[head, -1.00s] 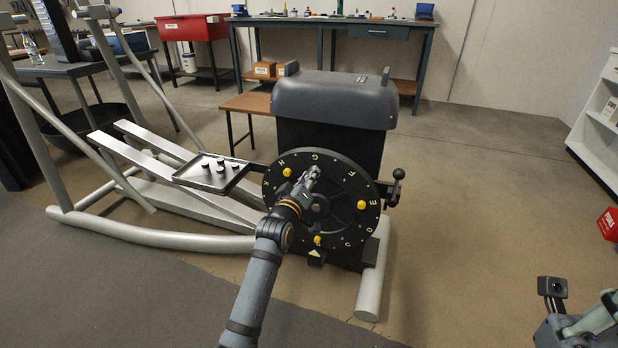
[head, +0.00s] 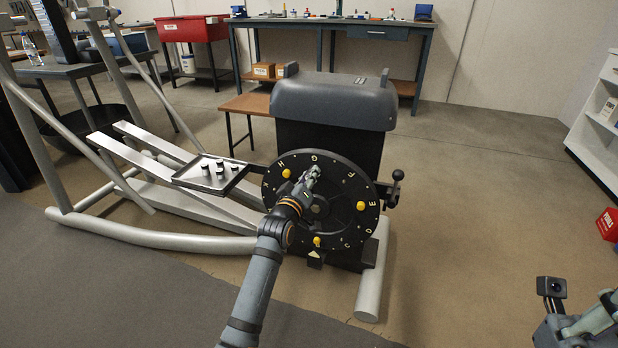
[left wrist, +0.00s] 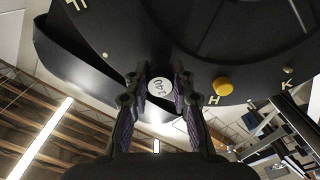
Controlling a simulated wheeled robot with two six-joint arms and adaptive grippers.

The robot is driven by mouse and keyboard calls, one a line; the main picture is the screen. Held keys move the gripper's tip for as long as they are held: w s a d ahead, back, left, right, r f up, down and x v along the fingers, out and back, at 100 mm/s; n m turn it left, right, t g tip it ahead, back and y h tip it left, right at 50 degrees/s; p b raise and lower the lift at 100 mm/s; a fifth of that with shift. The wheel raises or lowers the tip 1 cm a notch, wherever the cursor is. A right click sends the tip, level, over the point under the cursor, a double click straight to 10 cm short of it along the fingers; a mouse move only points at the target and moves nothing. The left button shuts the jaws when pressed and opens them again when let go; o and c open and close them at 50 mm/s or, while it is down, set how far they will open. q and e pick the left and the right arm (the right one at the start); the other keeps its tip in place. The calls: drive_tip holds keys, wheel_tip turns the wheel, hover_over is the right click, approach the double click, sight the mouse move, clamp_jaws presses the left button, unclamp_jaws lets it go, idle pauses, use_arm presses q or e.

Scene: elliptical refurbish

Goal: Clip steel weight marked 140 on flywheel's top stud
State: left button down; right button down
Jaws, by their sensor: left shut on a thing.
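The flywheel (head: 343,186) is a black disc with yellow letters, upright on the front of the machine. Yellow studs show at its left (head: 287,173), right (head: 361,205) and bottom (head: 317,241). My left gripper (head: 313,172) is in front of its upper part, just below the letter G. In the left wrist view, my left gripper (left wrist: 160,90) is shut on a round steel weight (left wrist: 160,87) whose pale face reads 140. The weight is close to the flywheel face; whether it touches a stud is hidden. The top stud is hidden behind the gripper and weight.
A tray (head: 186,182) with several small dark pieces is left of the flywheel. A black knobbed lever (head: 396,188) sticks out at its right. The machine's grey hood (head: 335,100) is above. My right arm shows only partly at lower right.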

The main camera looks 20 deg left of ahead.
use_arm(q)
drive_tip(key=shift+w, duration=0.1)
drive_tip(key=c, duration=1.1)
unclamp_jaws()
drive_tip(key=shift+o, duration=0.2)
drive_tip(key=s, duration=1.2)
drive_tip(key=shift+a, duration=0.15)
